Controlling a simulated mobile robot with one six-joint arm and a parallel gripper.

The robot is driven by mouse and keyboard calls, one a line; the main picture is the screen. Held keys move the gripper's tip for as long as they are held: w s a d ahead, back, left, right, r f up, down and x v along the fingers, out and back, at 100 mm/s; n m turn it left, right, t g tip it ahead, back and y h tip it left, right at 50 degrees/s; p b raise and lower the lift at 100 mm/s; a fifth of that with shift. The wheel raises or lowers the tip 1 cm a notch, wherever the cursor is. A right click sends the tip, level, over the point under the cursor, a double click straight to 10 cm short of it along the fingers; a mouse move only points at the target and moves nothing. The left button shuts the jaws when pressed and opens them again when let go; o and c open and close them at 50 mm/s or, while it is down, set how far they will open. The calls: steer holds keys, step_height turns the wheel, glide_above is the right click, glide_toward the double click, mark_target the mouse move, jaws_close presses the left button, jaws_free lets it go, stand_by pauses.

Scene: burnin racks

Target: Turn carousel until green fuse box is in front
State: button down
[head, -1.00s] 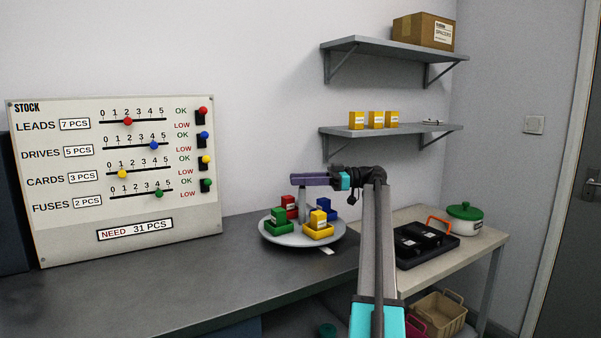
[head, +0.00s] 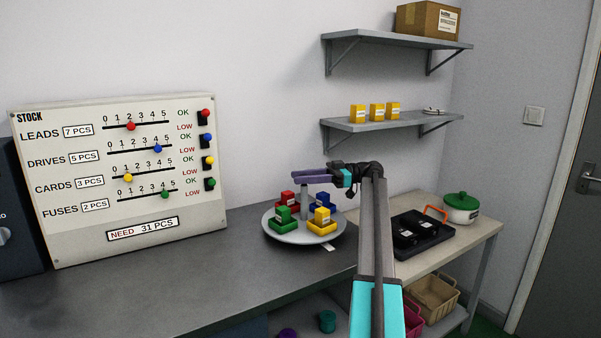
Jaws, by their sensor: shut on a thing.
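The round grey carousel (head: 303,241) stands on the dark counter. Its green fuse box (head: 283,216) sits in a green tray at the front left. A yellow tray (head: 322,229) with a yellow box is at the front right. The red box (head: 288,200) is at the back left and the blue box (head: 321,200) at the back right. My gripper (head: 302,176) reaches in from the right above the carousel. It is shut at the top of the grey centre post (head: 304,205); the exact contact is too small to see.
A white marker (head: 328,248) lies by the carousel's front right edge. A stock board (head: 118,180) stands at left. The side table (head: 470,240) at right holds a black tray (head: 425,246) and a lidded pot (head: 461,208). Shelves hang behind.

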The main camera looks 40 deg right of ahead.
steer(key=shift+s+d+r, duration=0.1)
steer(key=shift+s+d, duration=0.05)
steer(key=shift+d, duration=0.2)
steer(key=c, duration=1.7)
jaws_free()
steer(key=o, duration=0.4)
steer(key=shift+s+d, duration=0.1)
steer(key=shift+s, duration=0.1)
steer(key=shift+w+a, duration=0.2)
steer(key=shift+r+p, duration=1.95)
steer(key=shift+p, duration=0.3)
steer(key=s+a+b, duration=0.8)
steer(key=s+b, duration=0.5)
steer(key=shift+s+a+r, duration=0.2)
steer(key=shift+a+r, duration=0.15)
steer(key=shift+r, duration=0.1)
